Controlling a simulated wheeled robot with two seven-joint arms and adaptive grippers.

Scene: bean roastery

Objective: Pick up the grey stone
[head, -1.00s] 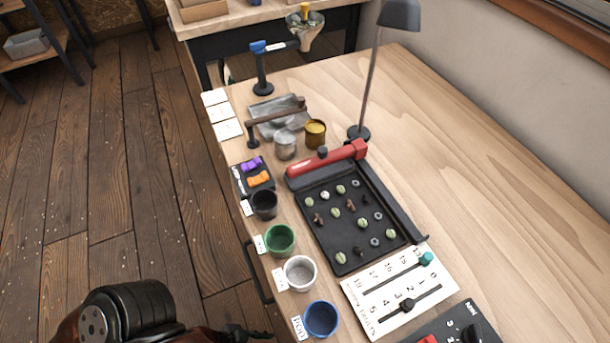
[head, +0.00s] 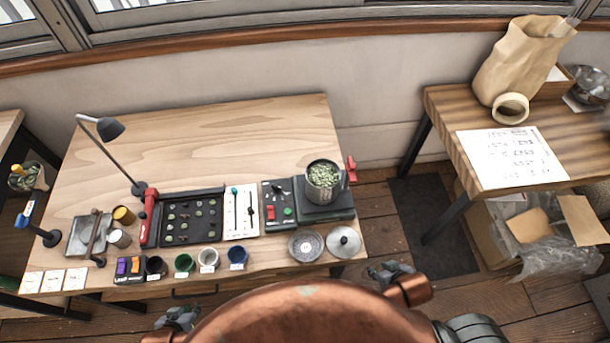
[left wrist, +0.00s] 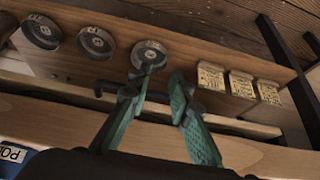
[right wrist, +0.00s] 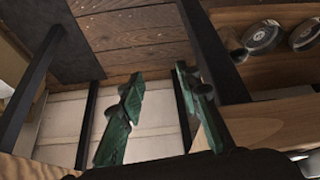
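The black sorting tray (head: 166,240) lies on the table at the centre left of the head view. Several small green, brown and greyish pieces lie spread on it. They are too small to tell surely which one is the grey stone. My left gripper (head: 178,318) is at the lower edge of the head view, in front of the table and well away from the tray. In the left wrist view its fingers (left wrist: 157,95) are apart and empty. My right gripper (head: 390,272) is off the table's right front corner. Its fingers (right wrist: 160,90) are apart and empty.
A row of cups, including a blue one (head: 237,256), stands in front of the tray. A lamp (head: 112,130) stands behind. A bean-filled pot (head: 322,177) stands at the right. The table's back (head: 220,140) is clear.

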